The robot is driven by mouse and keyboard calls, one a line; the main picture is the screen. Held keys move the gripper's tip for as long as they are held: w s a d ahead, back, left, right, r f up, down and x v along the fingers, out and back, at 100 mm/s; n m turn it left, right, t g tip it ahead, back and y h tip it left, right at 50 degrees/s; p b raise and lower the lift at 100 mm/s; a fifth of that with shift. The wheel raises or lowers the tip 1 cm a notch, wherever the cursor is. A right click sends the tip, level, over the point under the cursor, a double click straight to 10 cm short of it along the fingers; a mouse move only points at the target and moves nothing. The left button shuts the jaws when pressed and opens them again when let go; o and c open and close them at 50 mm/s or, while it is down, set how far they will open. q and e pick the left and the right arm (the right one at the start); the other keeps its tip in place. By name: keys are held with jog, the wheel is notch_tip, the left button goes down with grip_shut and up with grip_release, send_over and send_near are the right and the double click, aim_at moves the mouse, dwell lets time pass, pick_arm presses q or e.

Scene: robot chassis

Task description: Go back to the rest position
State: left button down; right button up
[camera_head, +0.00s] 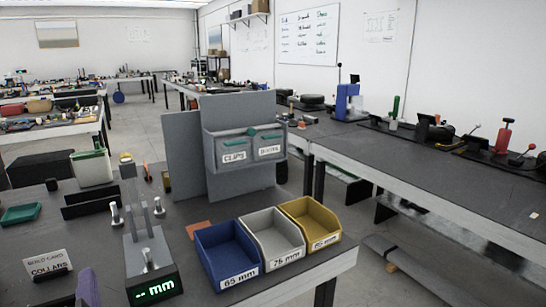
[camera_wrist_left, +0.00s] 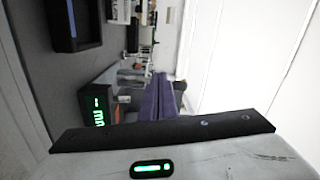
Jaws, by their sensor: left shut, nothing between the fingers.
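My left gripper shows as a purple tip (camera_head: 88,287) at the bottom left of the head view. In the left wrist view its two purple fingers (camera_wrist_left: 160,82) lie together, shut with nothing between them. In the head view it is in front of the "COLLARS" card and left of the gauge with the green "-- mm" display (camera_head: 154,289). The display also shows in the left wrist view (camera_wrist_left: 98,112), left of the fingers. My right gripper is in neither view.
Blue (camera_head: 226,256), grey (camera_head: 273,238) and yellow (camera_head: 312,224) bins stand at the table's right front. A grey panel holds two labelled bins (camera_head: 235,147). A "COLLARS" card (camera_head: 48,266) is at the left. A long bench (camera_head: 440,172) runs along the right.

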pick_arm(q)
jog(key=s+d+f+n+g+h, duration=0.1)
jog(key=s+f+n+g+h, duration=0.2)
jog(key=f, duration=0.5)
jog(key=s+d+f+n+g+h, duration=0.1)
jog(key=s+f+n+g+h, duration=0.15)
jog(key=s+f, duration=0.4)
jog(key=s+d+f+n+g+h, duration=0.1)
jog(key=s+d+f+g+h, duration=0.15)
jog(key=s+d+f, duration=0.35)
jog(key=s+d+f+g+h, duration=0.2)
jog(key=s+d+f+g, duration=0.15)
jog(key=s, duration=0.45)
jog(key=w+d+f+t+h, duration=0.2)
jog(key=w+d+f+t, duration=0.3)
jog(key=f, duration=0.4)
jog(key=shift+d+f+h+p, duration=0.3)
jog(key=shift+d+h, duration=0.1)
jog(key=shift+d, duration=0.1)
jog(key=shift+s+a, duration=0.1)
jog(key=shift+a, duration=0.05)
